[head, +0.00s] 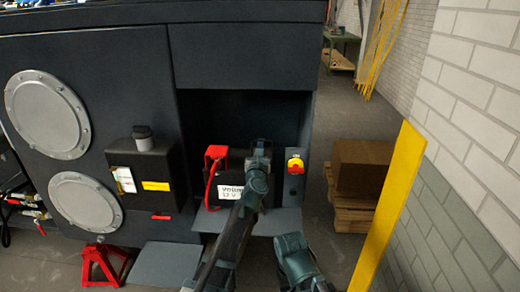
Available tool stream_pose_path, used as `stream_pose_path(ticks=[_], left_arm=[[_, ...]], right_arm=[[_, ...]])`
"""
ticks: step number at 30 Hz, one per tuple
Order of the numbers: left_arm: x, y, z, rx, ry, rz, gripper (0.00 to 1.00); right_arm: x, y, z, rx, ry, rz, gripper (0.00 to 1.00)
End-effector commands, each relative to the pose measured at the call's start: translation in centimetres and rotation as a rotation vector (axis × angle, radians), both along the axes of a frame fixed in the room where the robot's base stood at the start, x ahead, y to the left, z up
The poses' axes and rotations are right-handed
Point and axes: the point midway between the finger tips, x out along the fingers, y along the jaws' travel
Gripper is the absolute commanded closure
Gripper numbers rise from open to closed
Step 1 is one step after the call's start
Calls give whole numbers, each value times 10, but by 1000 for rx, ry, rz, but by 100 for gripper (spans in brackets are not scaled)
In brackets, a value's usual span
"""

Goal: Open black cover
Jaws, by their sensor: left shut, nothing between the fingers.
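A black battery (230,190) with a white label stands in the open recess of the dark chassis. A red cover (215,153) with a red cable sits at its left top corner. My left gripper (261,150) is shut and empty at the battery's right top end. It hides that corner, so I cannot make out a black cover there, whether it is open or closed, or whether the fingers touch it. Part of my right arm shows at the bottom, but I cannot see its fingers.
A red and yellow switch (295,165) sits on a grey plate right of the battery. A black box (146,178) is on the chassis wall to the left. A yellow post (391,205) and a cardboard box (362,165) stand to the right.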

Motion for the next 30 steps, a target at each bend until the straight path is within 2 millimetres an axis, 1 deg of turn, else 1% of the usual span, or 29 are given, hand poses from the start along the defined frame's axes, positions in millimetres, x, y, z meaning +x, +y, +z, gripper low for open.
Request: stream_pose_path(ticks=[8,15,24,30], left_arm=[[18,0,14,-1,0,0,100],[40,0,22,0,0,0,100],[68,-1,26,-1,0,0,100],[78,0,26,-1,1,0,100]], right_arm=[[0,0,14,0,0,0,50],[0,0,22,0,0,0,50],[0,0,26,0,0,0,50],[0,0,26,0,0,0,50]])
